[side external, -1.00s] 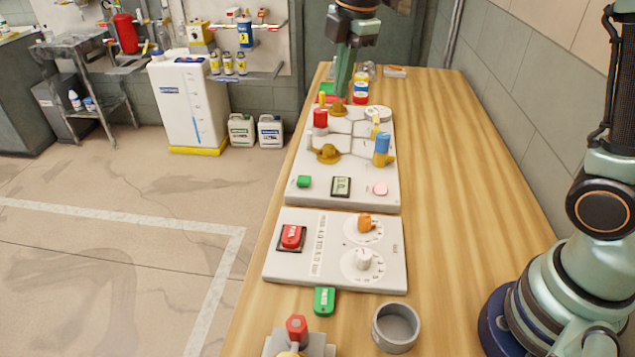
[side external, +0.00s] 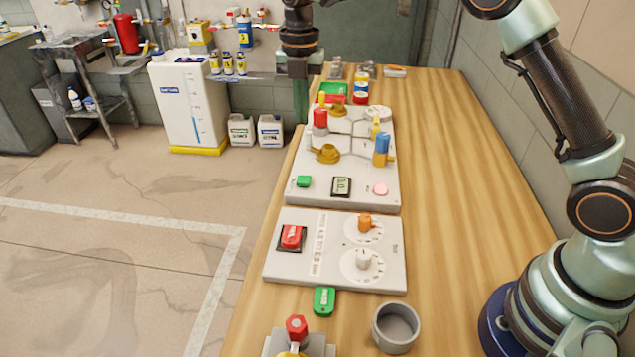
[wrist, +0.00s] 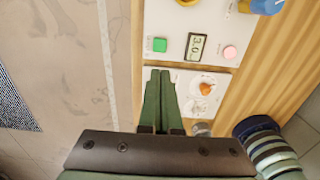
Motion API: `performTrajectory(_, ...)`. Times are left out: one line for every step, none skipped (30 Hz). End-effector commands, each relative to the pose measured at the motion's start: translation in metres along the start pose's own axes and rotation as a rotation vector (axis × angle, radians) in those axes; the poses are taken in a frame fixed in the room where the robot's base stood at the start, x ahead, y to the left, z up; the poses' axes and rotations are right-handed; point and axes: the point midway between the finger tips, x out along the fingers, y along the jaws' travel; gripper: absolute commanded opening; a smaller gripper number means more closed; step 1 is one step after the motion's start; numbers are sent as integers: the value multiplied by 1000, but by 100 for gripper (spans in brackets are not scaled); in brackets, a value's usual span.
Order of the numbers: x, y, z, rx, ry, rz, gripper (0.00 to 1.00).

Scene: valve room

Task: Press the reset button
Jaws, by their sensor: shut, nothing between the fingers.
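My gripper (side external: 300,120) is shut and empty, pointing down near the left back edge of the bench in the side view. In the wrist view its fingers (wrist: 160,72) lie across the left part of the near panel. The far panel (side external: 360,195) has a green button (side external: 304,181), a small display (side external: 341,187) and a pink round button (side external: 380,189). These also show in the wrist view as the green button (wrist: 160,45) and the pink button (wrist: 230,52). The near panel (side external: 290,272) carries a red switch (side external: 291,236), hidden in the wrist view. I cannot read which button is labelled reset.
The far panel bears a red cylinder (side external: 320,122), a blue-topped valve (side external: 381,150) and yellow knobs (side external: 328,153). The near panel has orange (side external: 365,223) and white (side external: 364,259) dials. A grey cup (side external: 396,327) stands in front. The bench's right side is clear.

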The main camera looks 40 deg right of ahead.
Motion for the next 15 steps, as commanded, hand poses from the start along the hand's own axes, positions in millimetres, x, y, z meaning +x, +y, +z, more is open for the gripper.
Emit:
performTrajectory(0, 0, 0, 1, 0, 0, 0)
performTrajectory(1, 0, 0, 1, 0, 0, 0)
performTrajectory(2, 0, 0, 1, 0, 0, 0)
performTrajectory(4, 0, 0, 1, 0, 0, 0)
performTrajectory(6, 0, 0, 1, 0, -1, 0)
performTrajectory(10, 0, 0, 2, 1, -1, 0)
performTrajectory(13, 0, 0, 2, 1, -2, 0)
performTrajectory(18, 0, 0, 2, 1, -2, 0)
performTrajectory(24, -1, 0, 2, 3, -4, 0)
performTrajectory(29, -1, 0, 2, 2, -3, 0)
performTrajectory(35, -1, 0, 2, 3, -4, 0)
performTrajectory(43, -1, 0, 2, 2, -3, 0)
performTrajectory(49, -1, 0, 2, 3, -4, 0)
performTrajectory(55, -1, 0, 2, 3, -4, 0)
performTrajectory(63, -1, 0, 2, 3, -4, 0)
